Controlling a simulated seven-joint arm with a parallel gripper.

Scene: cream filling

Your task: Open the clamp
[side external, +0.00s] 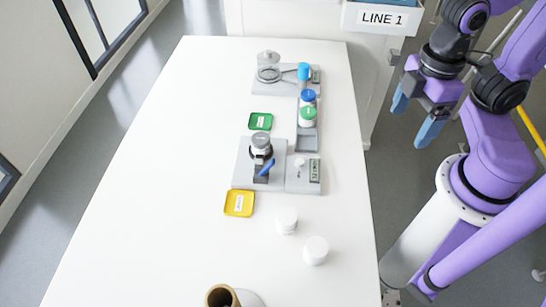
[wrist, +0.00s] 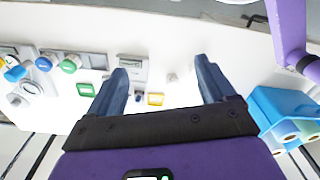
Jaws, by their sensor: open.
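The front station (side external: 243,176) is a grey base on the table. It carries a dark upright fixture with a blue lever (side external: 267,168) and a grey-topped cylinder (side external: 261,141); this looks like the clamp, but its closure is too small to tell. A second grey station (side external: 262,88) at the far end has a clear ring-shaped part (side external: 268,68) and a blue-topped piece (side external: 303,71). My gripper (side external: 413,121) is open and empty, right of the table and well away from both stations. Its spread fingers also show in the wrist view (wrist: 161,66).
A rack (side external: 307,143) holds blue-lidded (side external: 308,97) and green-lidded (side external: 308,116) jars. Green (side external: 261,121) and yellow (side external: 239,204) trays lie nearby. White jars (side external: 287,221) and a brown tube (side external: 222,295) stand nearer. A blue bin (wrist: 270,104) is right in the wrist view. The table's left side is clear.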

